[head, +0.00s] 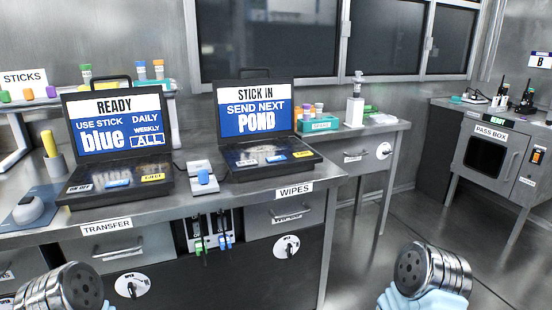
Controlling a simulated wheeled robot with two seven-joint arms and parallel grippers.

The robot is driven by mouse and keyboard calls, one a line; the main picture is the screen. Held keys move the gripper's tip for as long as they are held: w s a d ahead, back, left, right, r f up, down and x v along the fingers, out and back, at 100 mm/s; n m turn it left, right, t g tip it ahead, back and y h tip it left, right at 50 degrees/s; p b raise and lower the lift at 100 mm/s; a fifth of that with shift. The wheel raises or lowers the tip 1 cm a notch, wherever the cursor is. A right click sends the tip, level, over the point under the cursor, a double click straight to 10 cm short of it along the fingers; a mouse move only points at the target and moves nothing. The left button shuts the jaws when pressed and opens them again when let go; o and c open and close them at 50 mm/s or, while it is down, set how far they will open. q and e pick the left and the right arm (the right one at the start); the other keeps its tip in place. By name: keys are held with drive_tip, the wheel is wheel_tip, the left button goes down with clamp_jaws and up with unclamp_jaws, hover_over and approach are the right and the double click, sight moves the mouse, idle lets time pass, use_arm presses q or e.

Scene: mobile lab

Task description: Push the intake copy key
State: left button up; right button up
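Two open black cases with screens stand on the steel bench. The left case (115,185) shows a "READY / USE STICK blue" screen (111,123). Its deck has a blue key (117,183) and a yellow-labelled spot (152,177) at its right. The small key labels are too blurred to tell which is the intake copy key. Only silver round joints of my arms show at the bottom left and bottom right; neither gripper's fingers show.
A small white device with a blue part (202,177) sits between the cases. A grey mouse-like item (28,209) lies at the left. A pump bottle (355,102) and a teal tube rack (318,124) stand behind right. A pass box (490,150) is far right; the floor between is clear.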

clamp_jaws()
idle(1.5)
